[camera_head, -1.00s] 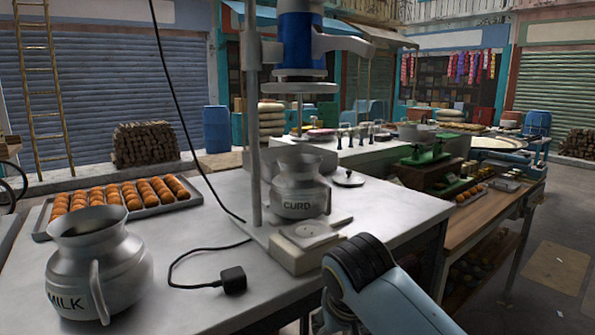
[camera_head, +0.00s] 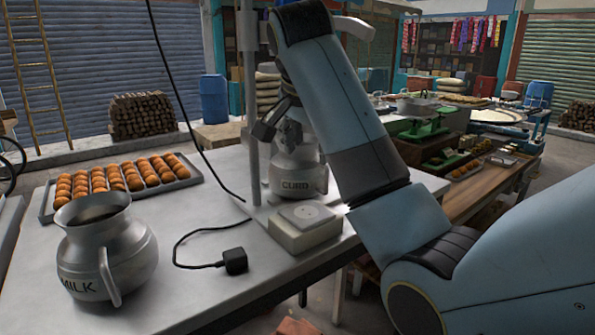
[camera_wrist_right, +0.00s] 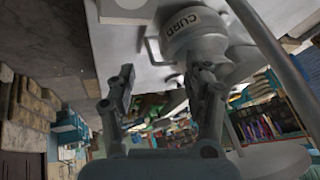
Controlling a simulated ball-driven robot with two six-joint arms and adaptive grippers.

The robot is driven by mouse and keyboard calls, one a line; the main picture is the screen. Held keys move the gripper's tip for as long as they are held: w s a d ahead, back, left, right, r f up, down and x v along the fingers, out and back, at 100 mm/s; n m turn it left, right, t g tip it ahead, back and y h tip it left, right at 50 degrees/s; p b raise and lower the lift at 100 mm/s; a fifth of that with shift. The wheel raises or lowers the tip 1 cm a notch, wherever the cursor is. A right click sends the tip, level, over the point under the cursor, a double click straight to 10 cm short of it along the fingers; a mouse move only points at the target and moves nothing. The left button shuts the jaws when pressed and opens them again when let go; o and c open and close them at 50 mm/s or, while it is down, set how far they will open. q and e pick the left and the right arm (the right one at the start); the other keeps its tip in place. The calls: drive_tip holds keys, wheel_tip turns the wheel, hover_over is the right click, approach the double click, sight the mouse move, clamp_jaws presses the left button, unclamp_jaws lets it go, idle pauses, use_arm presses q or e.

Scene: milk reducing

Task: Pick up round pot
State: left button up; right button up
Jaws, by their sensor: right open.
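A round metal pot marked CURD (camera_head: 298,178) stands upright on the table at the foot of a vertical stand; my arm hides part of it. A second round metal pot marked MILK (camera_head: 104,250) stands upright at the table's near left. My right gripper (camera_head: 277,130) is open above and in front of the CURD pot's upper part. In the right wrist view the CURD pot (camera_wrist_right: 195,42) appears beyond the open fingers (camera_wrist_right: 160,82), more toward the right one; I see nothing held between them. My left gripper is not in view.
The stand's post (camera_head: 250,100) rises close beside the gripper. A white base block (camera_head: 304,228) sits in front of the CURD pot. A black plug (camera_head: 235,261) with its cable lies on the table (camera_head: 195,285). A tray of orange balls (camera_head: 122,186) is at the back left.

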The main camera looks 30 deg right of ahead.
drive_tip(key=p, duration=0.2)
approach(316, 156)
drive_tip(key=f, duration=0.1)
drive_tip(key=p+x, duration=0.1)
drive_tip(key=x, duration=0.4)
drive_tip(key=shift+w+d+f, duration=0.15)
drive_tip(key=shift+w+d, duration=0.05)
drive_tip(key=shift+w, duration=0.05)
drive_tip(key=shift+s, duration=0.1)
clamp_jaws()
